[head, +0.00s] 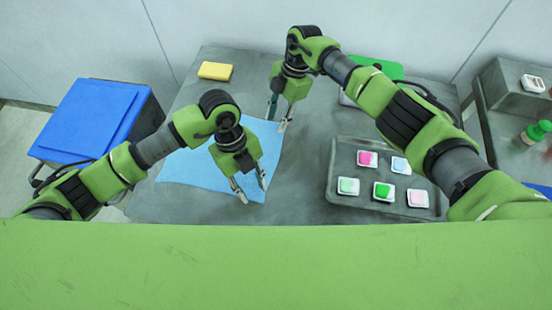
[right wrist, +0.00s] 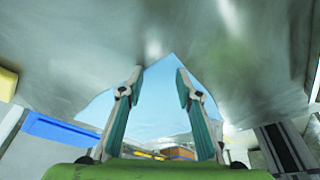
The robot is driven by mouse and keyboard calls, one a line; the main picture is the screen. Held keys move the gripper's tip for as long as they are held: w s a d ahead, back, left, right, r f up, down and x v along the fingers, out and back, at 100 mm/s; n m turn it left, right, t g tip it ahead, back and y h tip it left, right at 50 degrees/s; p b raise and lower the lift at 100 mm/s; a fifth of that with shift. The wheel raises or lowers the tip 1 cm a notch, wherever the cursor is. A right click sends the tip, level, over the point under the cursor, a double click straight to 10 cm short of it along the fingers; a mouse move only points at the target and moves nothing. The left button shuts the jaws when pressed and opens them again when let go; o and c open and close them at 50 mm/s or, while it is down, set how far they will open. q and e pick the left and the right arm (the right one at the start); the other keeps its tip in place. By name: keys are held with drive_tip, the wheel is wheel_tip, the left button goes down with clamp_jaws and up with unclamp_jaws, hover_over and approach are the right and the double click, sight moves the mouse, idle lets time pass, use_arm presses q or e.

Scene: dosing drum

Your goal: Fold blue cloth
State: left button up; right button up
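The light blue cloth (head: 190,168) lies spread out on the grey table in the head view. It looks flat, and my left arm and gripper hide part of it. My left gripper (head: 254,193) is open and empty over the cloth's near right part. My right gripper (head: 277,120) is open by the cloth's far right corner. In the right wrist view, its two fingers (right wrist: 156,92) stand apart with a pale blue corner of the cloth (right wrist: 158,100) showing between them. I cannot tell whether either gripper touches the cloth.
On the grey table (head: 300,190), a yellow sponge-like block (head: 215,71) lies at the back left. A grey tray (head: 345,210) with several small dishes stands at right. A green object (head: 378,67) is behind my right arm. A blue-lidded bin (head: 88,118) stands left of the table.

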use_arm(q)
drive_tip(key=shift+s, duration=0.1)
use_arm(e)
drive_tip(key=shift+s, duration=0.1)
use_arm(q)
drive_tip(key=shift+f, duration=0.1)
use_arm(e)
drive_tip(key=shift+f, duration=0.1)
use_arm(q)
drive_tip(key=shift+f, duration=0.15)
use_arm(e)
drive_tip(key=shift+f, duration=0.15)
use_arm(q)
drive_tip(key=c, duration=0.5)
use_arm(e)
drive_tip(key=c, duration=0.5)
use_arm(q)
clamp_jaws()
use_arm(e)
clamp_jaws()
drive_tip(key=shift+s+f, duration=0.1)
